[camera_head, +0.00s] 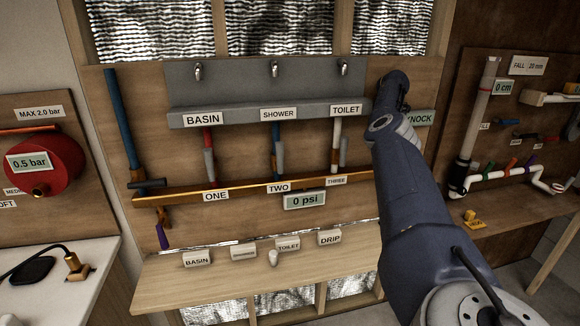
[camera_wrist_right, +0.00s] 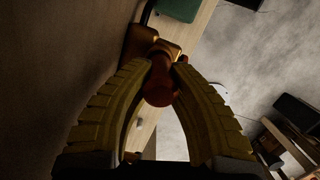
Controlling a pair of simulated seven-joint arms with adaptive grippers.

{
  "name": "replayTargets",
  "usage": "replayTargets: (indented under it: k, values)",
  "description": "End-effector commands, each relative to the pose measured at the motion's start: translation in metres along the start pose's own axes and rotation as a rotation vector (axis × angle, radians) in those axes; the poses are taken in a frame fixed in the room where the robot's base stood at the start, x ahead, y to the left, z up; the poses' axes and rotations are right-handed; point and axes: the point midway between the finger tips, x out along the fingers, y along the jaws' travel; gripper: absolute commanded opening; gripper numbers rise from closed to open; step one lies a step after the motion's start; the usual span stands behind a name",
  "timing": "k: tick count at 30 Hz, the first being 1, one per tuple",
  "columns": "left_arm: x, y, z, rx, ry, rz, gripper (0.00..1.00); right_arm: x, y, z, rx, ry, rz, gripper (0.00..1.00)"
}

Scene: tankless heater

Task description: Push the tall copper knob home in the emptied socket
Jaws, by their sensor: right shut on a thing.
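The copper knob (camera_wrist_right: 158,88) shows end-on in the right wrist view, reddish and round. My right gripper (camera_wrist_right: 161,68) is shut on it, with one ribbed yellow finger on each side. Beyond the fingertips is a copper-coloured fitting (camera_wrist_right: 150,42) against the board. The knob appears to meet this fitting, but I cannot tell how deep it sits. The socket's mouth is hidden. In the head view my right arm covers the knob and the fitting, beside the KNOCK label (camera_head: 420,118). My left gripper is in neither view.
The copper manifold (camera_head: 250,190) runs across the board under the BASIN, SHOWER and TOILET pipes, with a 0 psi display (camera_head: 304,201). A wooden shelf (camera_head: 215,277) below carries several label blocks. A red tank (camera_head: 45,165) is at left. White piping (camera_head: 480,135) is at right.

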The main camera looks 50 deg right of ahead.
Motion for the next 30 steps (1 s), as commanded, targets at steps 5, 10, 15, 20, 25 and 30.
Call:
replayTargets:
  k: [5,10,15,20,25,30]
  values:
    - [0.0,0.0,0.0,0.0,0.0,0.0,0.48,0.001,0.0,-0.001,0.001,0.003,-0.001,0.21]
    - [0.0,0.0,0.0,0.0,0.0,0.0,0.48,0.001,0.0,-0.001,0.0,0.003,-0.001,0.4]
    - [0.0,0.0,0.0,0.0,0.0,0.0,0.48,0.001,0.0,-0.001,0.0,0.003,-0.001,0.43]
    - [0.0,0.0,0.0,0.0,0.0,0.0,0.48,0.001,0.0,-0.001,0.0,0.002,-0.001,0.43]
    - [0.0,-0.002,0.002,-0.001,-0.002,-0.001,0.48,-0.002,0.0,-0.001,-0.001,0.002,-0.001,0.43]
    - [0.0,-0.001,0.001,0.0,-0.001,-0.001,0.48,-0.016,0.001,-0.001,-0.001,0.004,0.002,0.43]
